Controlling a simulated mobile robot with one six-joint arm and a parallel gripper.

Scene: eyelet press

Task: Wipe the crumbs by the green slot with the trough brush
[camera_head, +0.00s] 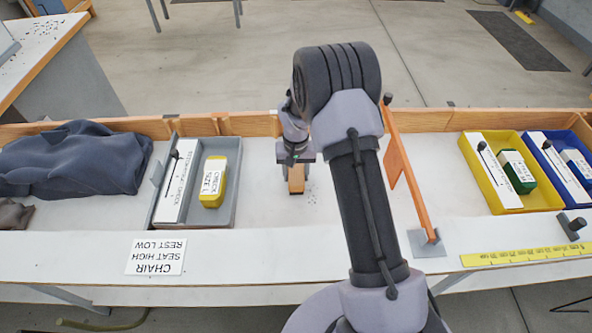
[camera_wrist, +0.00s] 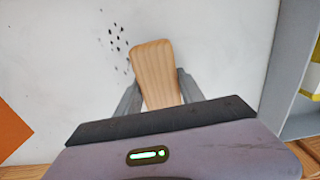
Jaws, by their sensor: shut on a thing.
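My gripper (camera_head: 296,172) is shut on the trough brush (camera_head: 297,186), whose pale wooden body (camera_wrist: 155,70) shows between the two grey fingers in the wrist view. Bristles are not visible. The crumbs (camera_head: 312,195) are small dark specks on the white tabletop, just right of the brush in the head view. In the wrist view the crumbs (camera_wrist: 118,40) lie just left of the brush's far end. I cannot tell whether the brush touches the table. I cannot make out a green slot; a green block (camera_head: 516,172) sits in a yellow tray on the right.
A grey tray (camera_head: 228,222) with a yellow block stands left of the gripper. The yellow tray (camera_head: 466,146) and a blue tray (camera_head: 540,160) lie farther right. Dark cloth (camera_head: 75,158) covers the left. A wooden ledge (camera_head: 440,120) runs behind.

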